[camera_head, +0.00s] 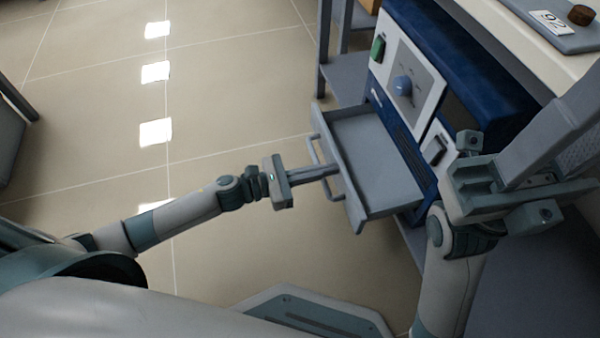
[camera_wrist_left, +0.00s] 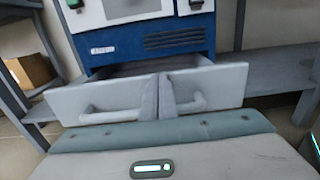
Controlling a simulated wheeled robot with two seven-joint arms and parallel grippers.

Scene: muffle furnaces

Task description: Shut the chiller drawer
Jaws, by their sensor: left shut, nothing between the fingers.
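The chiller (camera_head: 455,70) is a blue box with a pale front panel. Its grey drawer (camera_head: 378,165) is pulled out and looks empty. A bar handle (camera_head: 314,152) is on the drawer's front. My left gripper (camera_head: 334,170) is shut and empty, with its fingertips at the drawer front beside the handle; contact cannot be told. In the left wrist view the drawer front (camera_wrist_left: 100,98) stands right ahead, with the fingers over its middle and handle showing on both sides. My right gripper (camera_head: 560,130) is at the right, in front of the bench; its jaw state is unclear.
A pale worktop at the upper right bears a tray with a label (camera_head: 551,21). The tiled floor (camera_head: 220,110) left of the drawer is clear.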

